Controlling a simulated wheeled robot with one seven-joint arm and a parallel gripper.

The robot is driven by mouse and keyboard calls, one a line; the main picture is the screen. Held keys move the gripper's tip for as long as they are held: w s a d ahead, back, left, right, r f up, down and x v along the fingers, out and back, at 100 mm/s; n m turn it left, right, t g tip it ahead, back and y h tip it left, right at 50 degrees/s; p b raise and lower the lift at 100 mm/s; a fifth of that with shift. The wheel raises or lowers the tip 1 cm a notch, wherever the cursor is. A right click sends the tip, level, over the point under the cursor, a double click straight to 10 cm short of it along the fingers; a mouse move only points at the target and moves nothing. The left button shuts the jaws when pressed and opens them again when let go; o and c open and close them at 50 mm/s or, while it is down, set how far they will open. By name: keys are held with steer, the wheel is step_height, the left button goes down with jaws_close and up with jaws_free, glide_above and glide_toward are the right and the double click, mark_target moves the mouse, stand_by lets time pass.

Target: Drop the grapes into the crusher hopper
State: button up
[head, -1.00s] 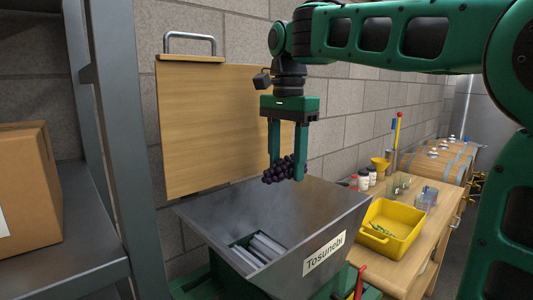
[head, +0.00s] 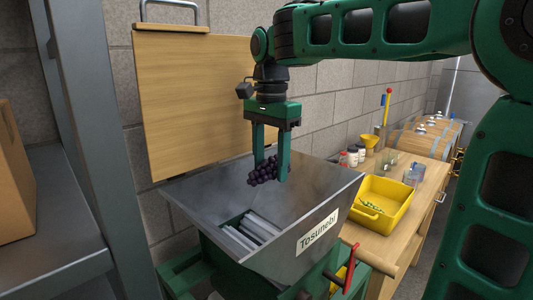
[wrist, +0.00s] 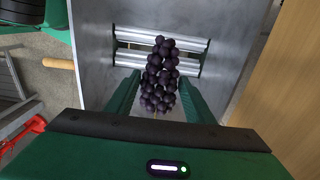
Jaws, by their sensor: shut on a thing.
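A bunch of dark purple grapes (head: 266,171) hangs between the fingers of my gripper (head: 270,172), which is shut on it. The grapes also show in the wrist view (wrist: 160,75), between the two green fingers. The crusher hopper (head: 318,198) is a grey metal funnel labelled "Tosunebi". My gripper holds the grapes above the hopper's opening, apart from its walls. Metal rollers (head: 250,231) lie at the hopper's bottom; in the wrist view, the rollers (wrist: 135,59) show behind the grapes.
A wooden lid board (head: 195,100) with a metal handle stands upright behind the hopper. A wooden bench (head: 400,245) at the right holds a yellow tub (head: 400,215) with green bits inside. A metal shelf (head: 60,220) with a cardboard box (head: 12,180) is at the left.

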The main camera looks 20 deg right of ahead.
step_height(320, 180, down, 13)
steer(key=shift+f, duration=0.2)
stand_by(0.8)
steer(key=o, duration=0.9)
step_height(320, 180, up, 10)
steer(key=shift+f, duration=0.2)
steer(key=shift+r, duration=0.55)
